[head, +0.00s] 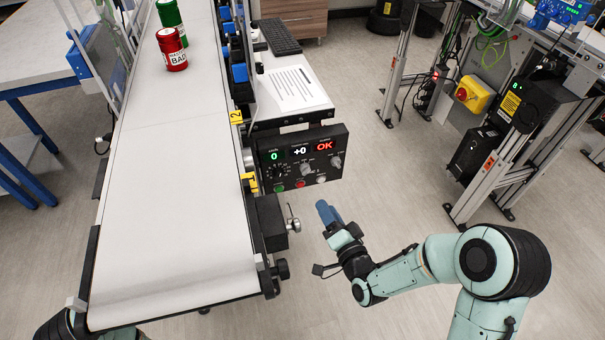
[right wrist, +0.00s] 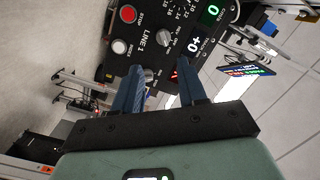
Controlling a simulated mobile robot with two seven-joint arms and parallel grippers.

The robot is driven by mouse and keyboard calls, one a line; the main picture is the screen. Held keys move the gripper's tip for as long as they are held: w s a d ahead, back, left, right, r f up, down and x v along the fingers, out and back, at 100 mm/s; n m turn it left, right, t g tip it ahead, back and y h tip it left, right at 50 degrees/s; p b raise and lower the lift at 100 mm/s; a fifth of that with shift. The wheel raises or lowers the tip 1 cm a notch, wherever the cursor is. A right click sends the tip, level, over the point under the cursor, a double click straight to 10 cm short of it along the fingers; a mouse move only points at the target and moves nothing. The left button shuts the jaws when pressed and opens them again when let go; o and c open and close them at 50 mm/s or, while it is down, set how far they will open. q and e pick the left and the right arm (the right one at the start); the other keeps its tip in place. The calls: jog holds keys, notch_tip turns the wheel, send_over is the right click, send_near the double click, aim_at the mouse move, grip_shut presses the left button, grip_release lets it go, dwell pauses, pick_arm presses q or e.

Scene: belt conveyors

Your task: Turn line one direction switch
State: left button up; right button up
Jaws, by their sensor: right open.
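The line one control panel (head: 322,172) is a black box at the right side of the near conveyor. Its direction switch looks to be the grey middle knob (head: 306,170), shown in the right wrist view (right wrist: 164,37) beside the LINE 1 lettering; its exact setting is too small to read. My right gripper (head: 328,212) is below and in front of the panel, apart from it. In the right wrist view its two blue fingers (right wrist: 162,76) are spread, with nothing between them, pointing toward the panel. My left gripper is out of view.
The panel also has a red stop button (right wrist: 128,14), a white reset button (right wrist: 120,46) and another knob (right wrist: 148,75). The displays show 0, +0 and OK. A red can (head: 172,50) stands on the belt (head: 165,200). Open floor lies right of the conveyor.

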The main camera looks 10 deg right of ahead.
aim_at(307, 173)
jog(key=w, duration=0.4)
jog(key=w+a, duration=0.1)
jog(key=w, duration=0.3)
jog(key=w+a+b, duration=0.1)
jog(key=w, duration=0.4)
jog(key=shift+r, duration=0.25)
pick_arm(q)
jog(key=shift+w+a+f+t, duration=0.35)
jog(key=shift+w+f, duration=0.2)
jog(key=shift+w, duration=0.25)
pick_arm(e)
grip_shut()
